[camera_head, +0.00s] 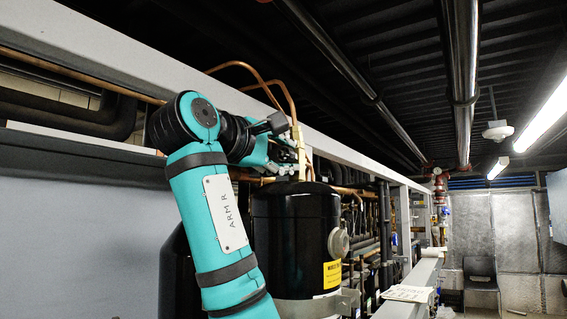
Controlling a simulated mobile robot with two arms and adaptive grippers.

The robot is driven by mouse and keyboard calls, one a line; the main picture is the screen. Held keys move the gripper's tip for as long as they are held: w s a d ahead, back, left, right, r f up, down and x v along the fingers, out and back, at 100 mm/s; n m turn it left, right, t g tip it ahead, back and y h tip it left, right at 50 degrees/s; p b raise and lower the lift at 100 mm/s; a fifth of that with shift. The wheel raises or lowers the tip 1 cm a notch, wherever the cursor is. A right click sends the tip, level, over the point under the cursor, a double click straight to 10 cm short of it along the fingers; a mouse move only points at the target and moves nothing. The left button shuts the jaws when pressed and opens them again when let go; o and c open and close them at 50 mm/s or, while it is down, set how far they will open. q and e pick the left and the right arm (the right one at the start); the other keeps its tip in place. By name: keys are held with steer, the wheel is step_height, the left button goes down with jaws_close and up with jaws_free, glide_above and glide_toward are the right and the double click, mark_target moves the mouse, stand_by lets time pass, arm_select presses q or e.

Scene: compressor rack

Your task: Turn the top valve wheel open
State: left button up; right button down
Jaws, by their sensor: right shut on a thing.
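My right arm, teal and marked ARM R, rises from the bottom and bends at a black elbow toward the top of a black cylindrical vessel (296,232). My right gripper (288,160) is small and partly hidden by its own wrist, next to a brass fitting and copper pipe (297,135) above the vessel. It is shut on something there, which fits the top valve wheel. The wheel itself is hidden or too small to make out, so I cannot tell how far it is turned. My left gripper is not in view.
A long pale rack beam (130,75) runs above and behind my arm. Copper pipes (250,70) arch over the vessel, and more pipework stands to its right. A notice sheet (408,293) lies on a lower ledge. The far aisle on the right holds a grey chair (480,270).

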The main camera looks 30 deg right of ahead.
steer(key=n+b, duration=0.2)
steer(key=n, duration=0.3)
steer(key=shift+f+n, duration=0.15)
steer(key=shift+n, duration=0.15)
steer(key=n+b, duration=0.2)
steer(key=n, duration=0.3)
steer(key=shift+n+b, duration=0.3)
steer(key=shift+b, duration=0.1)
steer(key=n+b, duration=0.2)
steer(key=n, duration=0.3)
steer(key=shift+f, duration=0.1)
steer(key=shift+n+b, duration=0.6)
steer(key=shift+n, duration=1.8)
steer(key=c, duration=1)
jaws_free()
